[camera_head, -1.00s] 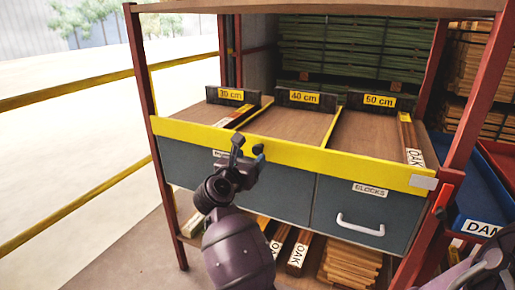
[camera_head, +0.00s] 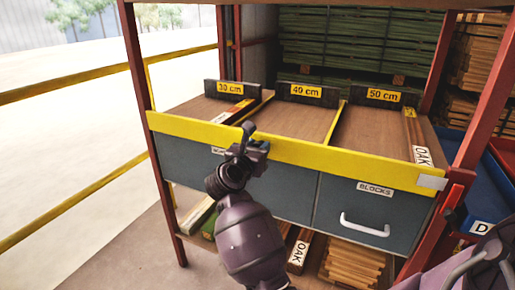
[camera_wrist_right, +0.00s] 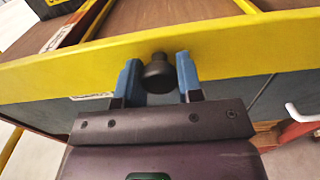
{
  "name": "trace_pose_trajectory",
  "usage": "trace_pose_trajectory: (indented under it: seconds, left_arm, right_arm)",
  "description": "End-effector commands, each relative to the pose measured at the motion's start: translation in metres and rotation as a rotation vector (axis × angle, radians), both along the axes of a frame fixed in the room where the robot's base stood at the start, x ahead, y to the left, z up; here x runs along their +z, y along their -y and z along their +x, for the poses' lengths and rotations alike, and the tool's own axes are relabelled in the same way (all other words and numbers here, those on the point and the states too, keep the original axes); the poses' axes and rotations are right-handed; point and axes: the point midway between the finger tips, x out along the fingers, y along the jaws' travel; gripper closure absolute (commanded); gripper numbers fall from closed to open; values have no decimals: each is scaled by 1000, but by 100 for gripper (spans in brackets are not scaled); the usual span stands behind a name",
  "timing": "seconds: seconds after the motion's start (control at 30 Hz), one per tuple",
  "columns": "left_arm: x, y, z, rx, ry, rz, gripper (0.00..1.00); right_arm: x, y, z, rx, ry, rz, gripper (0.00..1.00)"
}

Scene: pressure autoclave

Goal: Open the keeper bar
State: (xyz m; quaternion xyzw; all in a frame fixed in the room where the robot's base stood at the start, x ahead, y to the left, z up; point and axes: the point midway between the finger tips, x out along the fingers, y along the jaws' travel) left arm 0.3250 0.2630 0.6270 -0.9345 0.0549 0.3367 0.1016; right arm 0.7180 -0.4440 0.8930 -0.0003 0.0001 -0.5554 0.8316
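The keeper bar (camera_head: 315,155) is a long yellow bar across the front of the shelf, above the grey drawers. In the right wrist view the bar (camera_wrist_right: 235,48) runs across the picture and carries a round black knob (camera_wrist_right: 158,74). My right gripper (camera_head: 255,139) is at the left half of the bar. Its two blue fingers (camera_wrist_right: 157,80) stand apart, one on each side of the knob, with narrow gaps; I cannot tell whether either touches it. The gripper hides the knob in the head view. My left gripper is not in view.
Bays marked 30, 40 and 50 cm lie behind the bar, with a few wood strips (camera_head: 414,138). A drawer marked BLOCKS has a white handle (camera_head: 364,225). A red post (camera_head: 483,100) and a blue bin (camera_head: 470,205) stand at right. A yellow rail (camera_head: 75,87) is at left.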

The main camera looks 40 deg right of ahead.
Motion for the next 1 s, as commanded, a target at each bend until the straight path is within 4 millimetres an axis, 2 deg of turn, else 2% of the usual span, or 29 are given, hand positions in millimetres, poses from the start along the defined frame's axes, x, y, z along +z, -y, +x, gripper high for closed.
trace_pose_trajectory:
  seconds: [0.03,0.2,0.63,0.83,0.9,1.0]
  left_arm:
    - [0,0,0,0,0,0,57]
    - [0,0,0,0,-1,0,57]
    - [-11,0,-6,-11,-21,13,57]
    - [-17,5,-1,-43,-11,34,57]
    - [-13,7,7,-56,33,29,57]
    - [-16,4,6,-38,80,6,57]
  right_arm:
    - [0,0,0,-1,0,0,75]
    - [0,0,0,-1,0,1,100]
    - [-10,-3,-1,1,18,-64,100]
    - [-22,-4,-3,1,62,-190,100]
    - [-26,-3,-4,2,83,-246,100]
    - [-31,1,-4,2,117,-335,100]
